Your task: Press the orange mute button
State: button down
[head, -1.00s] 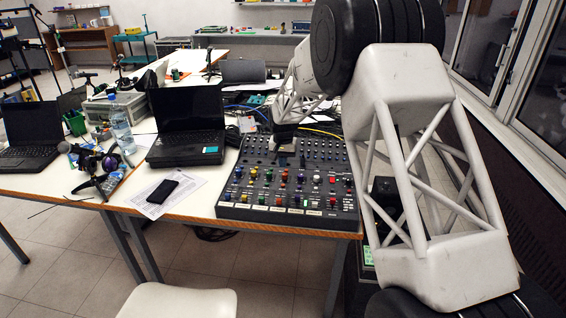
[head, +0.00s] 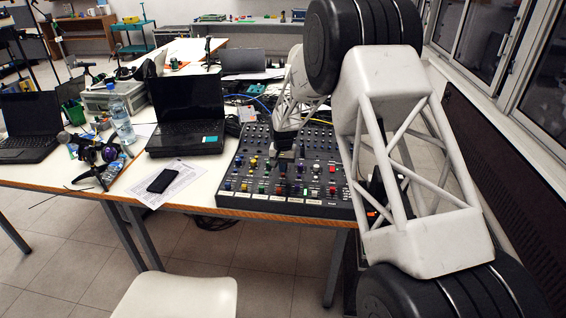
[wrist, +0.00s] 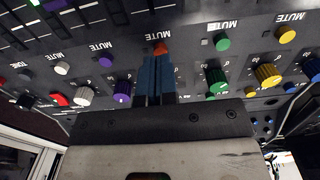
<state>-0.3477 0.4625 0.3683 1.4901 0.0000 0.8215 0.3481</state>
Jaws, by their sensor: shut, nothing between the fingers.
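The dark mixing console (head: 232,197) lies on the table below my arm. In the wrist view, the small orange mute button (wrist: 160,48) shows just beyond my fingertips, partly covered by them. In the head view my gripper (head: 285,168) is low over the middle of the console, and the orange button cannot be made out there.
Purple (wrist: 106,61), green (wrist: 222,42) and yellow (wrist: 287,34) mute buttons flank the orange one. Knobs stand close by, including a purple knob (wrist: 122,92) and a green knob (wrist: 217,83). A laptop (head: 188,115) and a phone (head: 162,181) lie left of the console.

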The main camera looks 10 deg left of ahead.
jog(key=shift+f, duration=0.35)
jog(key=shift+f, duration=0.2)
jog(key=shift+f, duration=0.5)
jog(key=shift+r, duration=0.3)
dwell(0.5)
notch_tip(320, 180, up, 9)
jog(key=shift+f, duration=0.15)
dwell(1.6)
dwell(0.5)
jog(key=shift+r, duration=0.2)
